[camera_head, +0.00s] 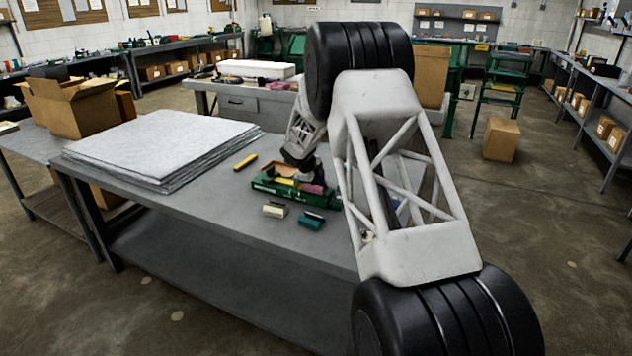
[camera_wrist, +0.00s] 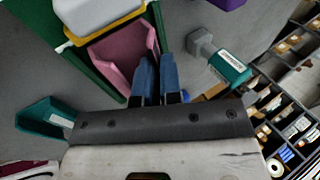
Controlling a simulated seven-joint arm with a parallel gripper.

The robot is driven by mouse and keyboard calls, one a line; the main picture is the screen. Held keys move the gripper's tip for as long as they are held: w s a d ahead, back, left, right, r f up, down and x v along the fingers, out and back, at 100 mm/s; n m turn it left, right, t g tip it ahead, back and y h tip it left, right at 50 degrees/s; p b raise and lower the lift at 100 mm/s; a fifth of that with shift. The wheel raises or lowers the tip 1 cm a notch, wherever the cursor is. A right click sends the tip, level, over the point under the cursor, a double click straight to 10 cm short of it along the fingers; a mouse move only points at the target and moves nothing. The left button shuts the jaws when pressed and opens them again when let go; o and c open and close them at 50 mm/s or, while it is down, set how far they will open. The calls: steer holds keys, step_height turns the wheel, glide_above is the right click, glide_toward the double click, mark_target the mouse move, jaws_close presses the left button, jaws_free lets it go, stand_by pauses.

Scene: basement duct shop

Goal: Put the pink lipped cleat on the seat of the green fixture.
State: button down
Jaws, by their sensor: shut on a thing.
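The pink lipped cleat (camera_wrist: 117,55) is in my gripper (camera_wrist: 157,95); in the wrist view the two blue fingers close on its right-hand wall. In the head view the cleat (camera_head: 314,188) shows at the right end of the green fixture (camera_head: 268,186). The fixture's green edge (camera_wrist: 80,55) runs along the left of the cleat in the wrist view. A yellow piece (camera_wrist: 108,33) sits on the fixture beside the cleat. I cannot tell whether the cleat touches the seat; the seat under it is hidden. My gripper in the head view is partly hidden by my arm.
A cream block (camera_head: 274,210) and a teal block (camera_head: 311,221) lie in front of the fixture. A yellow block (camera_head: 245,162) lies behind and left. A stack of grey sheets (camera_head: 160,145) covers the bench's left. The bench's front strip (camera_head: 215,215) is clear.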

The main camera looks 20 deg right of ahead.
stand_by(0.3)
steer(key=c, duration=1.3)
jaws_free()
steer(key=shift+f, duration=0.1)
steer(key=shift+v, duration=6.1)
steer(key=shift+d, duration=0.1)
